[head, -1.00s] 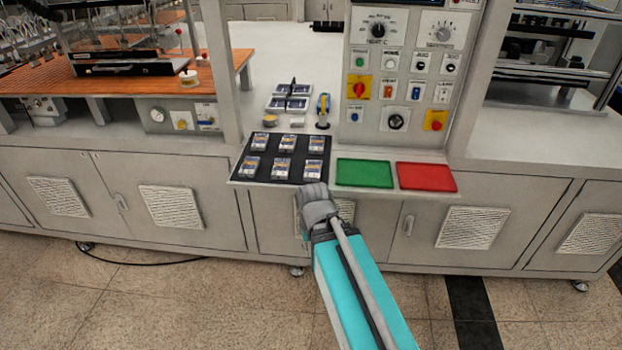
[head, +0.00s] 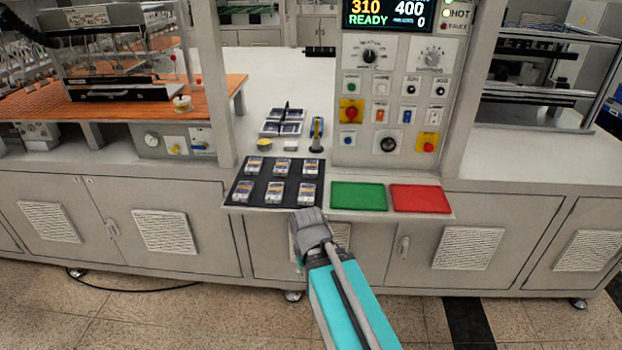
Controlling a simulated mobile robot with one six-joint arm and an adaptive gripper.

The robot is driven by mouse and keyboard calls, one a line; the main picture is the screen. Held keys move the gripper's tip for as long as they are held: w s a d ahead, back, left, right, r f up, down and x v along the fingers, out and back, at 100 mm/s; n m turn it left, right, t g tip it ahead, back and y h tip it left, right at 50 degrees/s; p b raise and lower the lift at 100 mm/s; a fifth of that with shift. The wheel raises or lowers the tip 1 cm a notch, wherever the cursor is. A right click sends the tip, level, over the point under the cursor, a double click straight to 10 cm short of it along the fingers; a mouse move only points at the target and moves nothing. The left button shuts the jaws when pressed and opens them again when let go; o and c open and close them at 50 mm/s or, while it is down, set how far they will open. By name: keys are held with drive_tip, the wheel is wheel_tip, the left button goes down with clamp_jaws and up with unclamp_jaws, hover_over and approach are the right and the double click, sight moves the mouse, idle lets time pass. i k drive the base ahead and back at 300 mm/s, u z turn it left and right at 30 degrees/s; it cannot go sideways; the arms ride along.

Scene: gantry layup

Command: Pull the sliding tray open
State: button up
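My gripper (head: 309,218) is at the end of my teal arm. It is seen from behind, in front of the cabinet and just below the front edge of the counter. Its fingers are hidden, so I cannot tell whether it is open or shut, or whether it touches anything. I cannot tell for certain which part is the sliding tray. A flat black tray-like piece (head: 125,93) lies on the orange bed at the left. Dark shelves (head: 530,101) stand in the open frame at the right. No handle shows clearly on either.
A black mat (head: 238,191) with several small packs lies at the counter's front. Beside it are a green pad (head: 359,196) and a red pad (head: 420,198). A control panel (head: 392,120) stands behind them, its display reading READY. The floor in front looks clear.

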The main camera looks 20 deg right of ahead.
sight(138, 92)
drive_tip(key=k, duration=1.35)
drive_tip(key=u, duration=0.35)
drive_tip(key=i, duration=0.7)
drive_tip(key=u, duration=1)
drive_tip(key=i, duration=1.6)
drive_tip(key=z, duration=0.3)
